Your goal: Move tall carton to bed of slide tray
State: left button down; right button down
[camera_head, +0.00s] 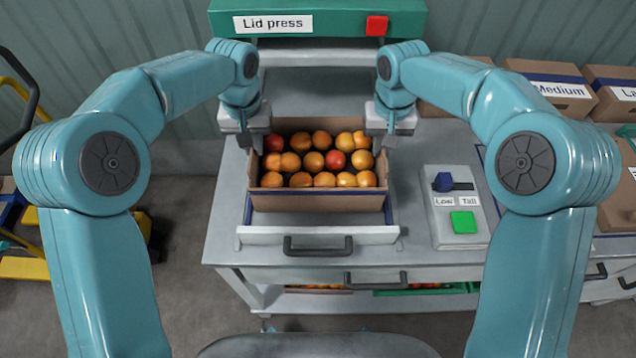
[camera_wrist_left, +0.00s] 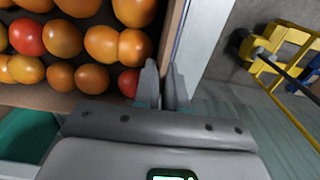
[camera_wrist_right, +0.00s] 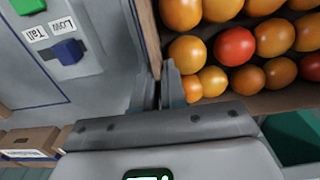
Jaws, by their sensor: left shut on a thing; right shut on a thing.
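The tall carton (camera_head: 315,202), open-topped brown cardboard filled with orange and red tomatoes, is at the slide tray (camera_head: 275,236) in front of the lid press (camera_head: 310,20). My left gripper (camera_head: 256,143) is shut on the carton's left wall; in the left wrist view its fingers (camera_wrist_left: 163,88) pinch the wall's edge. My right gripper (camera_head: 385,138) is shut on the right wall, and its fingers (camera_wrist_right: 158,88) pinch that edge in the right wrist view. The carton looks level. I cannot tell whether its base touches the tray bed, since its front wall hides the underside.
A control box (camera_head: 457,210) with a blue knob, Low and Tall labels and a green button stands to the right. Labelled cartons (camera_head: 553,88) stand at the back right. Yellow equipment (camera_head: 25,268) is on the floor at left. A drawer handle (camera_head: 375,278) is below the tray.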

aim_at(257, 160)
jog(key=shift+w+d+f, duration=0.15)
jog(key=shift+w+f, duration=0.05)
jog(key=shift+f, duration=0.1)
pick_arm(q)
jog(key=shift+a+f, duration=0.1)
jog(key=shift+f, duration=0.1)
pick_arm(e)
jog(key=shift+s+r, duration=0.1)
jog(key=shift+s, duration=0.1)
pick_arm(q)
jog(key=shift+a+f, duration=0.1)
jog(key=shift+f, duration=0.05)
